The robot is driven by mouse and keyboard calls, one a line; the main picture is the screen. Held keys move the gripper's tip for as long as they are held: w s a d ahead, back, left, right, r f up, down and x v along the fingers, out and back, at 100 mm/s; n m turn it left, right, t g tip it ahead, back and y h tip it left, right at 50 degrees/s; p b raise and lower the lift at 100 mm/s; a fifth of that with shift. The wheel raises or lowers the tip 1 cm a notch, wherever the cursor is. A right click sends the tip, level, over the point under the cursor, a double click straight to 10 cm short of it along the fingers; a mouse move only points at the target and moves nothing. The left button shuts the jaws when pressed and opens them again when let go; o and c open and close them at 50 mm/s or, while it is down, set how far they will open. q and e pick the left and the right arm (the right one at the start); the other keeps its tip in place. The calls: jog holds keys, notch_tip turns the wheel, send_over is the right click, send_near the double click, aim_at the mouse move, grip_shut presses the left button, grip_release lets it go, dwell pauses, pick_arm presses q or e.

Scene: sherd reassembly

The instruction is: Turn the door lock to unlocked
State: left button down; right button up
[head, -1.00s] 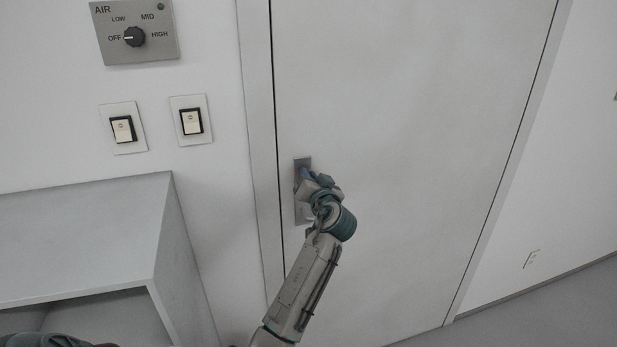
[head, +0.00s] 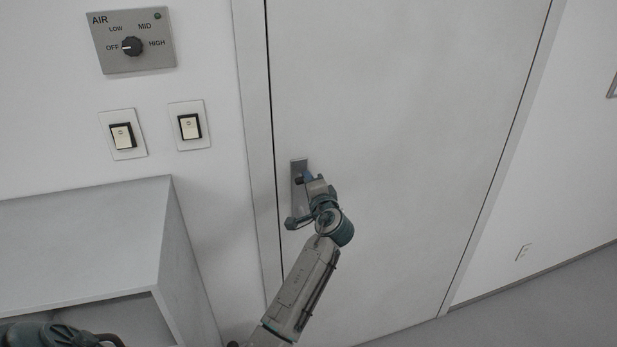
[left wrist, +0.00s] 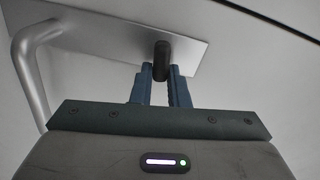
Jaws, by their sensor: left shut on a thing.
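The door lock is a small black thumb-turn (left wrist: 161,58) on a grey metal plate (left wrist: 100,33) on the door (head: 400,120). In the left wrist view the turn lies across the plate's long direction, between two blue fingers. My left gripper (left wrist: 160,74) is shut on it. In the head view the plate (head: 299,164) is upright near the door's left edge, and my left gripper (head: 304,180) covers much of it. A silver lever handle (left wrist: 35,70) shows on the same plate in the left wrist view. My right gripper is not in view.
Left of the door frame are two light switches (head: 123,136) and (head: 189,127) and an AIR dial panel (head: 131,41) pointing to OFF. A grey shelf unit (head: 85,235) stands at lower left. The door is closed.

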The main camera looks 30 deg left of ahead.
pick_arm(q)
jog(key=shift+f+m+p, duration=0.15)
jog(key=shift+m+p, duration=0.3)
jog(key=shift+m, duration=0.45)
jog(key=c, duration=1.4)
grip_release()
jog(key=b+v, duration=0.4)
jog(key=v, duration=0.6)
jog(key=shift+s+d, duration=0.25)
jog(key=shift+s, duration=0.05)
jog(key=shift+f, duration=0.1)
